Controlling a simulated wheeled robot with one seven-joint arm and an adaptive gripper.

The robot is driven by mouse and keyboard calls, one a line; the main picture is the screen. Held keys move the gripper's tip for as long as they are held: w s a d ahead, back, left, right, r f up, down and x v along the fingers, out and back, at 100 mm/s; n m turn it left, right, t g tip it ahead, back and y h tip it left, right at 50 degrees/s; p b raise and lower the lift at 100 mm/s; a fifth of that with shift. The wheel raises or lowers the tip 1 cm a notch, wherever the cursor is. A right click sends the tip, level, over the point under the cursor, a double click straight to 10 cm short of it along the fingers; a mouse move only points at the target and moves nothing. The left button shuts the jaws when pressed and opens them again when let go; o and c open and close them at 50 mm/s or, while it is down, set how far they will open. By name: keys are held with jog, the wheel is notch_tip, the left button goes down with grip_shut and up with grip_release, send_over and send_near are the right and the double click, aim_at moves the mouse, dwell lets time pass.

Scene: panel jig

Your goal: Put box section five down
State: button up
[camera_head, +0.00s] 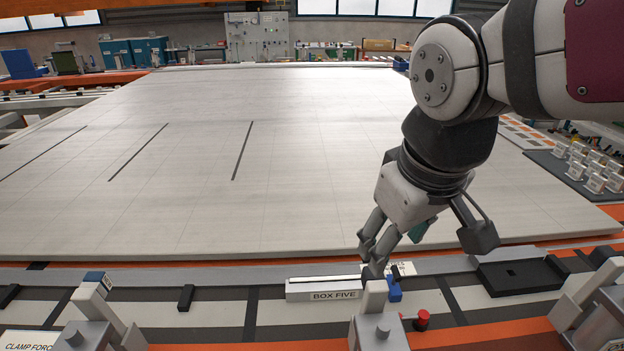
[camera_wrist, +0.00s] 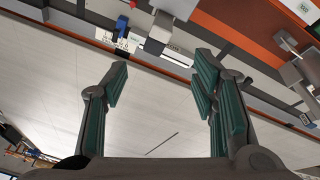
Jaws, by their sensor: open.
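Box section five is a pale grey bar (camera_head: 322,284) marked BOX FIVE, lying level along the front edge of the large panel in the head view. In the wrist view a pale bar (camera_wrist: 178,54), probably the same one, shows beyond the fingertips, partly hidden by a grey block. My gripper (camera_head: 422,248) is above the panel's front edge, just right of the bar. In the wrist view its teal-padded fingers (camera_wrist: 162,82) are spread wide with nothing between them.
The big pale panel (camera_head: 200,185) fills the middle and is mostly clear. Clamp posts (camera_head: 380,325) stand along the front, close to the bar. A blue block (camera_head: 394,290), a red knob (camera_head: 422,320) and a black tray (camera_head: 518,277) lie to its right. Small labelled blocks (camera_head: 592,167) stand far right.

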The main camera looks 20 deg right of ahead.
jog(key=s+m, duration=0.1)
jog(key=s, duration=0.1)
jog(key=s+m+t, duration=0.1)
jog(key=s, duration=0.1)
jog(key=shift+s+a+r+m+y, duration=0.1)
jog(key=shift+s+a+m+y, duration=0.1)
jog(key=shift+s+m+y, duration=0.15)
dwell(0.4)
